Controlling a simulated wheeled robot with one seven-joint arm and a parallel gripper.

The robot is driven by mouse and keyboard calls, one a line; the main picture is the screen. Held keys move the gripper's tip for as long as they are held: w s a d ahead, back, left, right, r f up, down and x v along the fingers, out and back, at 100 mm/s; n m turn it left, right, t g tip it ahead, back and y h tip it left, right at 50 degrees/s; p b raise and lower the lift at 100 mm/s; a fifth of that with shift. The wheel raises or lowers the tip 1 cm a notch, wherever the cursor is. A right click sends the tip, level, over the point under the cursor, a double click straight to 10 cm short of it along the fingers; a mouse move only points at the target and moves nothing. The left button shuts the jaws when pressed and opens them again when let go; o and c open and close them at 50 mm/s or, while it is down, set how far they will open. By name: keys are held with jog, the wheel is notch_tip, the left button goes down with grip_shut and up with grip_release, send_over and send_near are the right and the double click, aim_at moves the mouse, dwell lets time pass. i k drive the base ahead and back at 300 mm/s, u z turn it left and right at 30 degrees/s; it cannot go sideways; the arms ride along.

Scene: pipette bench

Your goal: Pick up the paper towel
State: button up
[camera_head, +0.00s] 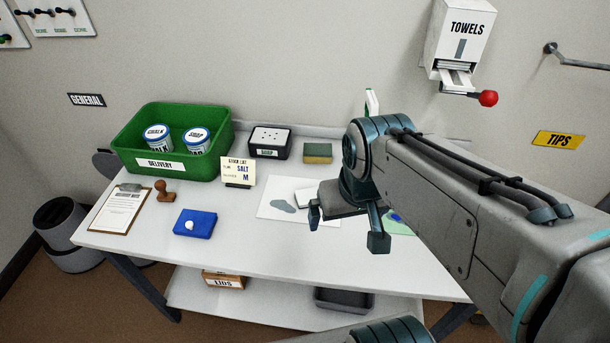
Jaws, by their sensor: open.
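A white towel dispenser (459,38) marked TOWELS hangs on the wall at upper right, with white paper (456,78) showing in its lower slot and a red-knobbed lever (487,98) beside it.
The table's front is clear.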

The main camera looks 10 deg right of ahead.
aim_at(303, 196)
jog(key=z, duration=1.4)
jog(key=k, duration=1.65)
jog(key=u, duration=0.75)
jog(key=i, duration=1.6)
